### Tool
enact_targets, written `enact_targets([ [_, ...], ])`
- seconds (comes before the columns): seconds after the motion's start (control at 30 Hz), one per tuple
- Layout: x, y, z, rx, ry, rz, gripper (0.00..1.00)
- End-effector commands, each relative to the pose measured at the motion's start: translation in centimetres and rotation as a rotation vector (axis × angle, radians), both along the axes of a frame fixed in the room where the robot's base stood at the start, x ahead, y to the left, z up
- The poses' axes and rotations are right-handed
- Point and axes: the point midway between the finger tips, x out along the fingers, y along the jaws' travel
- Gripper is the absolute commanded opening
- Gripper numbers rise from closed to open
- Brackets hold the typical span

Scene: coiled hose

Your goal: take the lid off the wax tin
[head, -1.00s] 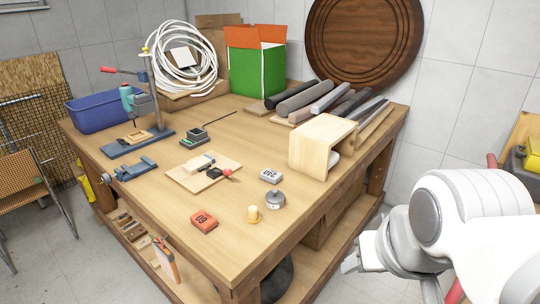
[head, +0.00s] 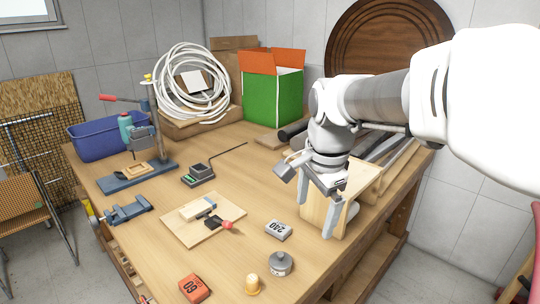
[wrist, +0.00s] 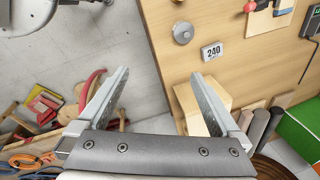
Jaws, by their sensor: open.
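The wax tin (head: 280,264) is a round grey tin with a small knob on its lid, standing upright near the front of the workbench. The lid sits on the tin. It also shows in the wrist view (wrist: 183,33), seen from above near the top. My gripper (head: 315,218) is open and empty. It is above and behind the tin, to its upper right in the head view, in front of the pale wooden box (head: 360,190). In the wrist view the fingers (wrist: 157,100) are wide apart, with floor and the bench edge beyond them.
A grey block marked 240 (head: 278,230) lies close behind the tin. A wax-coloured peg (head: 252,285) and an orange block marked 60 (head: 194,288) are to its left. A wooden board (head: 185,232) with tools lies further left. A green box (head: 272,98) stands at the back.

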Motion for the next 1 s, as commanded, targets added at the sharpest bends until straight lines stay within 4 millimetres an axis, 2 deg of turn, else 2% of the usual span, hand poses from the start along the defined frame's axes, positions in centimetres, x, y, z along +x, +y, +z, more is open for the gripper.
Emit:
enact_targets([
  [0.03,1.5,0.7,-0.5,0.014,0.029,-0.074,1.0],
  [0.2,5.7,2.8,-2.5,0.05,0.108,-0.371,1.0],
  [0.4,9.2,4.9,-5.3,0.062,0.174,-0.658,1.0],
  [0.6,10.7,6.0,-7.0,0.062,0.202,-0.806,1.0],
  [0.77,10.8,6.1,-8.9,0.06,0.208,-0.831,1.0],
  [1.0,10.7,6.0,-14.1,0.058,0.209,-0.831,1.0],
])
